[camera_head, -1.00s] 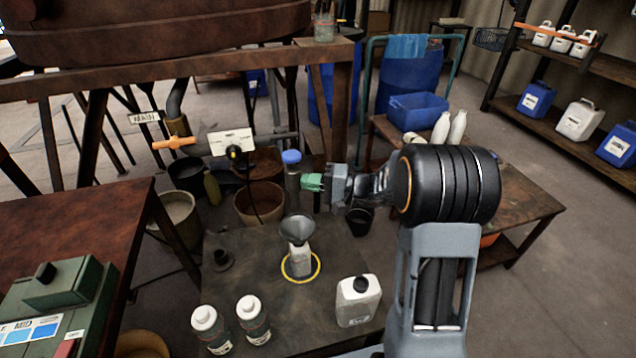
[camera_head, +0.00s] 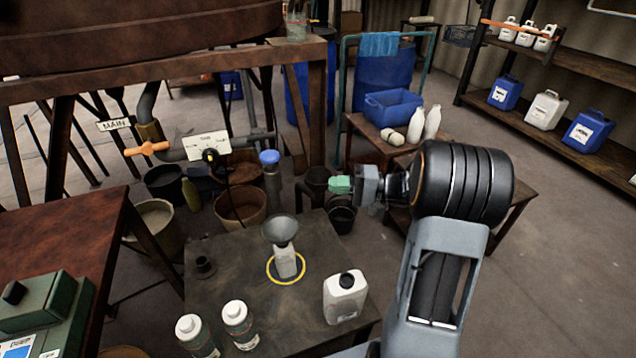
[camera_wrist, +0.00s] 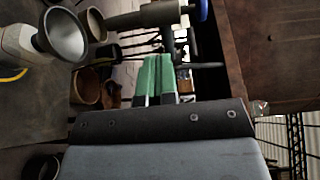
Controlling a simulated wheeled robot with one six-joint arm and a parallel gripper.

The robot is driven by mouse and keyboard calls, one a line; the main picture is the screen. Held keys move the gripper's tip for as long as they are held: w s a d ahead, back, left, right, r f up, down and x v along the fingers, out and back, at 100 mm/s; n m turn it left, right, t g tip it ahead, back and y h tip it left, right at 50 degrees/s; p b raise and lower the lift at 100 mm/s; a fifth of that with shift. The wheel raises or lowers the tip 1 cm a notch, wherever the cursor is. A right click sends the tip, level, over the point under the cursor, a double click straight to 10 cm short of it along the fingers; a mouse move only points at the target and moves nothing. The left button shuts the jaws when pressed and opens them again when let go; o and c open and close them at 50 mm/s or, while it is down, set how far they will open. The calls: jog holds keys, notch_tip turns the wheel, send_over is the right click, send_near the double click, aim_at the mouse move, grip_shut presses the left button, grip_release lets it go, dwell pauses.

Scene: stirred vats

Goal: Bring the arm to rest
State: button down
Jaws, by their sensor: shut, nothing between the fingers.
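My gripper (camera_head: 340,185) has green fingers and is raised above the floor behind the low dark table (camera_head: 215,285). It is empty. In the wrist view the two green fingers (camera_wrist: 155,77) lie side by side, shut, with nothing between them. My arm comes in from the lower right and bends at a large black joint. A grey funnel (camera_head: 281,229) sits in a white bottle (camera_head: 286,262) inside a yellow ring on the table, left of and nearer than my gripper. The funnel also shows at upper left in the wrist view (camera_wrist: 63,36).
A white jug (camera_head: 344,298) and two white-capped bottles (camera_head: 238,322) stand on the low table. A blue-capped cylinder (camera_head: 271,175) stands left of my gripper, beside buckets (camera_head: 241,205). A side table (camera_head: 375,135) holds a blue bin (camera_head: 393,107). Open floor lies at right.

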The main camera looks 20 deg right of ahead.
jog(key=s+d+f+m+g+h, duration=0.1)
jog(key=s+f+m+g+h, duration=0.25)
jog(key=f, duration=0.25)
jog(key=s+a+r+g+h+p, duration=0.2)
jog(key=s+g+h+p, duration=0.1)
jog(key=s+h+p, duration=0.25)
jog(key=s+a+r+n+t+h+p, duration=0.2)
jog(key=s+r+n+h+p, duration=0.2)
jog(key=r, duration=0.6)
jog(key=s+a+r+n+t+h+p, duration=0.1)
jog(key=s+a+r+n+h+p, duration=0.1)
jog(key=r+p, duration=0.7)
jog(key=shift+s+r+n+t+h, duration=0.35)
jog(key=shift+s+r+n+h, duration=0.5)
jog(key=shift+n+h, duration=0.1)
